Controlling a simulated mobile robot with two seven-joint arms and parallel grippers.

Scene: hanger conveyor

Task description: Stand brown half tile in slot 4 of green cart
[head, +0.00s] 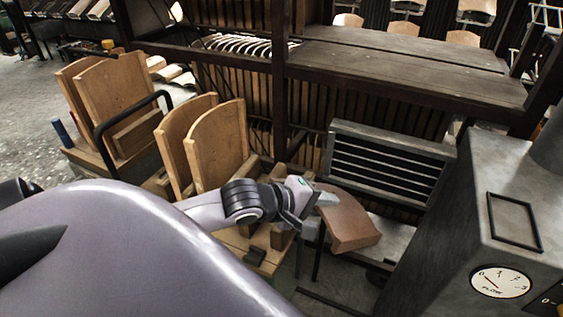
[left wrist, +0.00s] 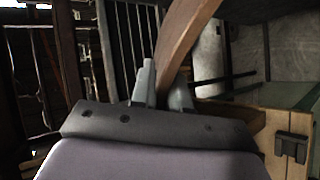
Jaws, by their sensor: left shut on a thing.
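In the left wrist view the tile (left wrist: 184,38) rises between the two fingers (left wrist: 163,92) of the gripper. A wooden cart (head: 262,238) stands beside and partly behind my left arm, with two upright tan boards (head: 222,145) in it. I cannot tell from its colour whether this is the green cart, and its slot numbers cannot be read. My right gripper is not in view.
Another cart at the left holds tan boards (head: 115,100) and has a black handle (head: 110,135). A grey slatted rack (head: 385,165) stands behind the tile. A grey machine with a dial (head: 500,282) is at the right. A dark bench (head: 400,65) runs along the back.

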